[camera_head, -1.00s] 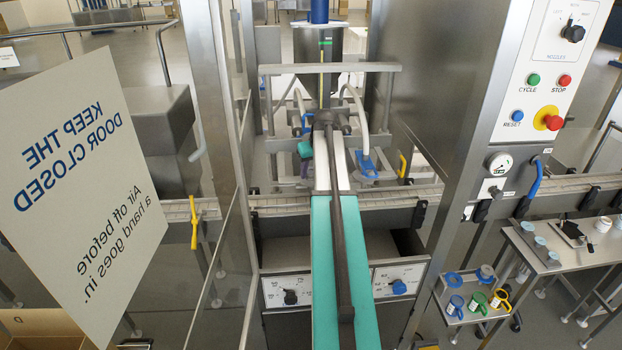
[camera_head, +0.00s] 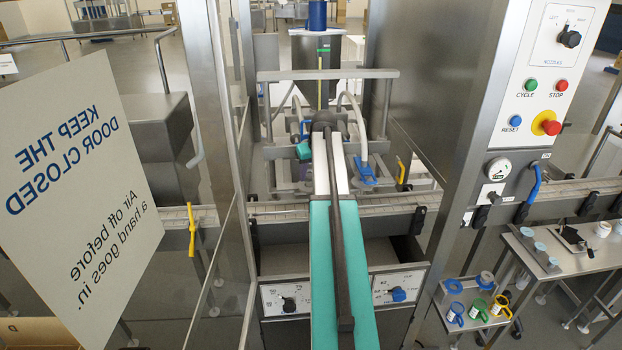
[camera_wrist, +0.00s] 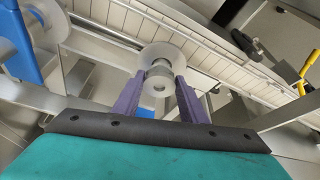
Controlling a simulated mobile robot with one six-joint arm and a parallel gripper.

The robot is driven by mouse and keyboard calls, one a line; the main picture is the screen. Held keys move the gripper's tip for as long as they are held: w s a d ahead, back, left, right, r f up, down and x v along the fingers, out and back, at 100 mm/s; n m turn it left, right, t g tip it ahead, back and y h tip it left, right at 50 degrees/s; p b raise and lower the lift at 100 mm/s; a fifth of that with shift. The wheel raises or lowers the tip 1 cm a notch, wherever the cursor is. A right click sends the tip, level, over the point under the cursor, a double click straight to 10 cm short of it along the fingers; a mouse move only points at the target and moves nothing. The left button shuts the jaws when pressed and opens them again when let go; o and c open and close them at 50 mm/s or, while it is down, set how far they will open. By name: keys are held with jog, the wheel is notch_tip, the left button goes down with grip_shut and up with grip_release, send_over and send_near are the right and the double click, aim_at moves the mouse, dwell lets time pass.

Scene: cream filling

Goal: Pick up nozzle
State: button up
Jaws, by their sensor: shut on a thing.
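The nozzle (camera_wrist: 158,80) is a pale grey cylinder with a wide translucent disc behind it, in the upper middle of the wrist view. My gripper (camera_wrist: 155,92) has two purple fingers, one on each side of the nozzle, shut on it. In the head view my arm reaches into the filling machine and hides most of my gripper and the held nozzle. A second blue fitting (camera_head: 365,172) stands just right of my arm there. A blue part with a similar translucent disc (camera_wrist: 45,25) shows at the upper left of the wrist view.
A conveyor (camera_head: 280,213) runs across below the nozzle area. A steel frame bar (camera_head: 300,75) crosses above. An open door panel with a sign (camera_head: 75,190) is at left. The machine's control column (camera_head: 490,120) stands close on the right. A side table (camera_head: 560,260) holds cups.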

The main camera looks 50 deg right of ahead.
jog(key=shift+r+b, duration=1.5)
jog(key=shift+r, duration=2.7)
jog(key=shift+f, duration=0.1)
